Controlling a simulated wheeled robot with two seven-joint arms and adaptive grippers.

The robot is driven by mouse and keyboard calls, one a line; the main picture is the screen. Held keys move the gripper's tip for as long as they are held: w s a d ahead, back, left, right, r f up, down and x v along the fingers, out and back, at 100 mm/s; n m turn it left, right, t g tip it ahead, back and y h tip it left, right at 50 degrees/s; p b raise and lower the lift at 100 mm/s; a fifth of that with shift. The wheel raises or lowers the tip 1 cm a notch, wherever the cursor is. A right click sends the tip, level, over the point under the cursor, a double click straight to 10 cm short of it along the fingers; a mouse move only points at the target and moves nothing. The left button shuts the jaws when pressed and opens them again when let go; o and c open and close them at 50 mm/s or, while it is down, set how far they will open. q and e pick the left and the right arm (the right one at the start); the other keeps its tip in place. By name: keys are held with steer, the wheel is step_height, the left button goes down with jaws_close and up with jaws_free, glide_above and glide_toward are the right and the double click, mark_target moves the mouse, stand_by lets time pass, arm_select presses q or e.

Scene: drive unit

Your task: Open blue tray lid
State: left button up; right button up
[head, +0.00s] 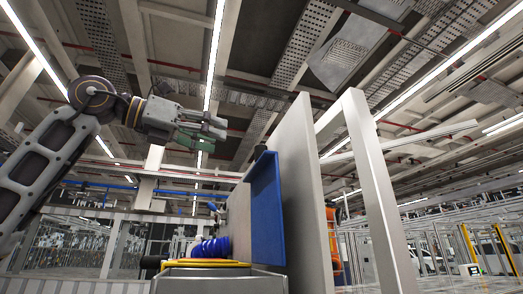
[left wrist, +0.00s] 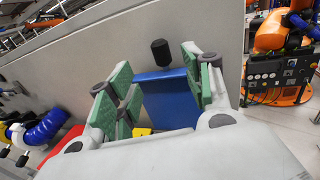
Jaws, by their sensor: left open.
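The blue tray lid (head: 268,212) stands upright beside a tall grey panel in the head view, above a low grey unit with a yellow top. My left gripper (head: 218,129) is open and empty, above and to the left of the lid in the head view. In the left wrist view the blue lid (left wrist: 168,100) shows between the green-padded fingers of my left gripper (left wrist: 163,85), beyond them, and I see no contact. The lower part of the lid is hidden there by the gripper body. My right gripper is in neither view.
The tall grey panel (head: 308,190) rises right behind the lid. A blue ribbed hose (head: 211,248) lies left of the lid. A black cylinder (left wrist: 161,52) is near the lid's top in the wrist view. An orange machine (left wrist: 279,40) stands beyond the panel.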

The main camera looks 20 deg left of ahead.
mark_target(261, 164)
arm_select(q)
steer(key=shift+w+d, duration=0.1)
steer(key=shift+w, duration=0.05)
steer(key=p+x, duration=0.3)
steer(key=x, duration=0.8)
steer(key=shift+w+d, duration=0.2)
steer(key=shift+w, duration=0.05)
steer(key=shift+w+d+p, duration=0.4)
steer(key=shift+w+d, duration=0.05)
steer(key=shift+w, duration=0.05)
steer(key=shift+w+d, duration=0.1)
steer(key=shift+w, duration=0.1)
jaws_close()
